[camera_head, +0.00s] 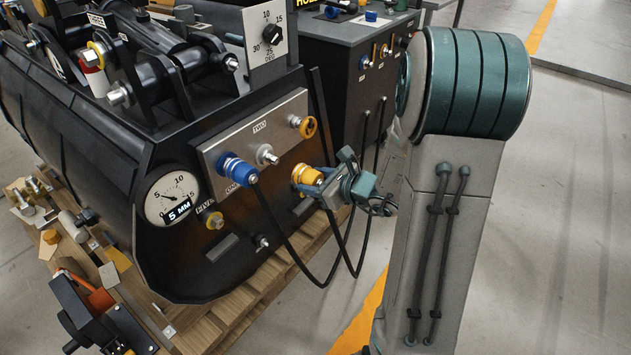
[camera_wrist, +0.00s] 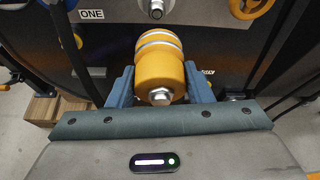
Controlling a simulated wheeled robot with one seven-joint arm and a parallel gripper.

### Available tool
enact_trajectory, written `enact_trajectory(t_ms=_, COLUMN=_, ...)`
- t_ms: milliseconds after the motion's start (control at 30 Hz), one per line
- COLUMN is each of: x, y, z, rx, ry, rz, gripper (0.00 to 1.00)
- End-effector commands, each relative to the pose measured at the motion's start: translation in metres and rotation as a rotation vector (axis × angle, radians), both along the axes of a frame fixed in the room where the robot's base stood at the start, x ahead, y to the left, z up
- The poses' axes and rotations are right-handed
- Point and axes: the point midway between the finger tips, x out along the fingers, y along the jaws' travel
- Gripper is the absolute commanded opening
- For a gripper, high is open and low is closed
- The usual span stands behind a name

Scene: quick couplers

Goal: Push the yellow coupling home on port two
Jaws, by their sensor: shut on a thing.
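The yellow coupling (camera_head: 307,178) has pale bands and a metal nut at its near end. My gripper (camera_head: 325,178) is shut on it, and one blue finger shows on each side of it in the wrist view (camera_wrist: 160,67). Port two is a bare metal nipple (camera_head: 267,155) under the label TWO on the grey plate. It also shows in the wrist view (camera_wrist: 156,9), just beyond the coupling's far end. The coupling is apart from the port, below and right of it in the head view. Its far opening is hidden in the wrist view.
A blue coupling (camera_head: 237,170) sits on port one, left of port two. An orange ring (camera_head: 306,127) is at the plate's right. Black hoses (camera_head: 292,250) loop below the couplings. A dial gauge (camera_head: 172,200) reads 5 MM. A wooden pallet (camera_head: 230,310) lies under the machine.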

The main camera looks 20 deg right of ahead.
Motion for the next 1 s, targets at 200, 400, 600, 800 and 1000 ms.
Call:
enact_trajectory(t_ms=200, x=0.005, y=0.004, z=-0.001, rx=-0.002, ry=-0.001, rz=0.002, gripper=0.3)
enact_trajectory(t_ms=400, x=0.021, y=0.016, z=-0.001, rx=-0.001, ry=-0.002, rz=0.003, gripper=0.3)
enact_trajectory(t_ms=600, x=0.037, y=0.027, z=-0.001, rx=-0.002, ry=-0.002, rz=0.003, gripper=0.3)
enact_trajectory(t_ms=800, x=0.045, y=0.033, z=0.0, rx=-0.001, ry=0.0, rz=0.0, gripper=0.3)
enact_trajectory(t_ms=1000, x=0.045, y=0.033, z=0.0, rx=-0.001, ry=0.0, rz=0.0, gripper=0.3)
